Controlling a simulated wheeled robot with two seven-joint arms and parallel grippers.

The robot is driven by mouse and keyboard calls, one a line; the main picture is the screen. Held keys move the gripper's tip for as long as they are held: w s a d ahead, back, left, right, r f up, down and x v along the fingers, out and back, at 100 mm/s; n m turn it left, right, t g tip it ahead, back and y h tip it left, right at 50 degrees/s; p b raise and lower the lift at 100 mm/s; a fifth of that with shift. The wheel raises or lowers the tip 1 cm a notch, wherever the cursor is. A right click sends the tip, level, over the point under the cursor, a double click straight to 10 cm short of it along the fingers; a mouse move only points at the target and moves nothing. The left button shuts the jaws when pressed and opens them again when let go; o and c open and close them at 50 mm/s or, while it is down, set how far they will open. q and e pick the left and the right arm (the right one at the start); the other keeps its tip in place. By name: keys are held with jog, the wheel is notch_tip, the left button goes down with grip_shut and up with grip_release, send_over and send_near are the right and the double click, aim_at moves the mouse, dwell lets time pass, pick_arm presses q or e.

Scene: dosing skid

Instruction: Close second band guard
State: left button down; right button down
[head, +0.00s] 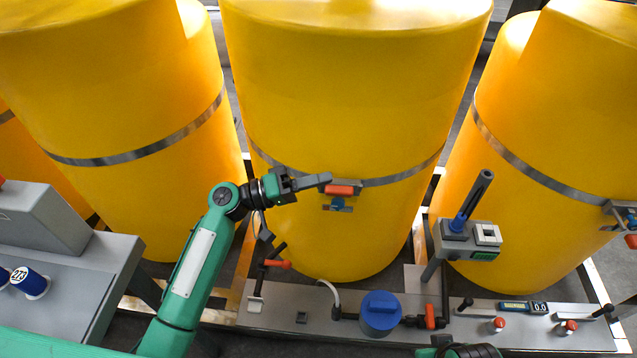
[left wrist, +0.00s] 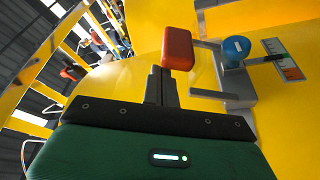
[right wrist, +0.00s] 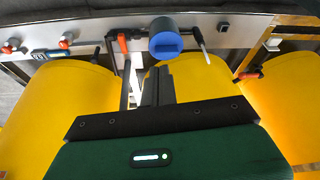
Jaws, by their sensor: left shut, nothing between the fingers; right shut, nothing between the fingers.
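The middle yellow tank (head: 350,100) wears a metal band (head: 400,178) with a small guard fitting on its front. The fitting has a red-orange block (head: 341,190) and a blue knob (head: 338,203) below it. In the left wrist view the red block (left wrist: 178,48) stands right at my fingertips, with the blue knob (left wrist: 235,50) and grey brackets exposed to its right. My left gripper (head: 322,181) is shut and empty beside the block; I cannot tell whether it touches. My right gripper (right wrist: 157,84) is shut and empty, pointing toward the skid's front strip.
Another band fitting (head: 622,214) is on the right tank. A post-mounted grey box (head: 470,240) with a dark upright tube stands at right. A blue-capped pot (head: 380,312), red-handled valves and buttons line the front panel (head: 530,338). A grey console (head: 75,275) is at left.

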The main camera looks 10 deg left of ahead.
jog(key=shift+r, duration=0.45)
dwell(0.5)
